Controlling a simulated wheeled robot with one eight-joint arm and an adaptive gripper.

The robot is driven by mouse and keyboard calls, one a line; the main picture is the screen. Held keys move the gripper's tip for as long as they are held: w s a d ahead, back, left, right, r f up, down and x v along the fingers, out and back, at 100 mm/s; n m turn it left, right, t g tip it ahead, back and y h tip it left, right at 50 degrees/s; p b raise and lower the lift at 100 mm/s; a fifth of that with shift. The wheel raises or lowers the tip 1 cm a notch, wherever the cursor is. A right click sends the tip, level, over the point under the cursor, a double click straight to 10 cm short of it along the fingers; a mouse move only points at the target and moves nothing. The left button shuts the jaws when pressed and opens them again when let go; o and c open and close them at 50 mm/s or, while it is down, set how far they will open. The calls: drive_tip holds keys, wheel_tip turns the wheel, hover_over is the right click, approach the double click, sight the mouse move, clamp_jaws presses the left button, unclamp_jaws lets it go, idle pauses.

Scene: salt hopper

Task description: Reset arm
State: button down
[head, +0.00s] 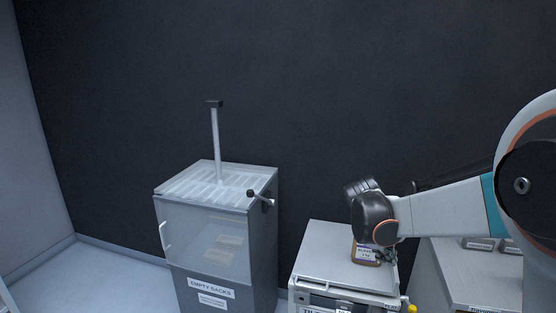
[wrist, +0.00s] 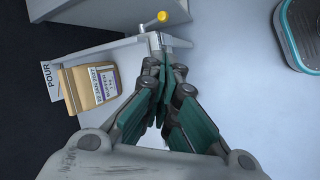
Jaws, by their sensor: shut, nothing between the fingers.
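My gripper (wrist: 164,70) is shut and empty, its teal-padded fingers meeting near the middle of the wrist view. In the head view my dark wrist is above the right side of a pale cabinet top (head: 325,240), and the fingers are mostly hidden behind it. A tan labelled package (wrist: 88,88) sits on the pale top beside a "POUR" label, to the left of the fingers and apart from them. It also shows in the head view (head: 366,256), partly hidden by my wrist.
A grey bin marked "EMPTY SACKS" (head: 213,292) with a clear front and an upright post (head: 215,140) stands to the left. A yellow knob (wrist: 162,17) is near the pale top's edge. A teal-edged platform (wrist: 301,35) lies upper right in the wrist view. Another counter (head: 470,275) is at right.

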drive_tip(key=s+a+r+m+t+y, duration=0.1)
drive_tip(key=s+a+r+m, duration=0.1)
drive_tip(key=s, duration=0.7)
drive_tip(key=s+a+r+m+t+y, duration=0.2)
drive_tip(key=s+a+m, duration=0.2)
drive_tip(key=s, duration=0.5)
drive_tip(key=s+a+r+m+t+y, duration=0.2)
drive_tip(key=s+a+m, duration=0.1)
drive_tip(key=s, duration=0.6)
drive_tip(key=shift+a+r, duration=0.2)
drive_tip(key=shift+a, duration=0.2)
